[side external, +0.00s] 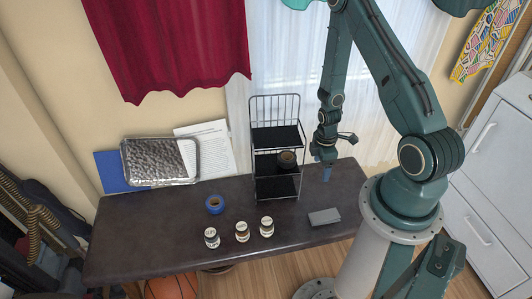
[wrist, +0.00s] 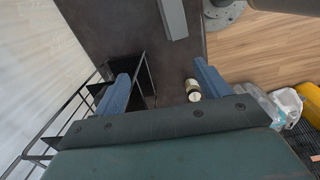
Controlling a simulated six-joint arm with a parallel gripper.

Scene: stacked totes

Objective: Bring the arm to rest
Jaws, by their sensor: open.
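My gripper (side external: 326,173) hangs above the right part of the dark table, just right of the black wire rack (side external: 275,160). In the wrist view my gripper (wrist: 161,85) shows two blue fingers spread wide apart with nothing held between them. The wire rack (wrist: 148,72) shows behind the left finger there. A jar (wrist: 192,90) shows beside the right finger, lower down on the table. My arm is raised and bent, with the gripper pointing down.
Three jars (side external: 242,232), blue tape (side external: 214,204) and a grey block (side external: 324,217) stand on the table (side external: 150,236). A foil tray (side external: 160,161) lies at the back left. A white cabinet (side external: 492,165) stands far right.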

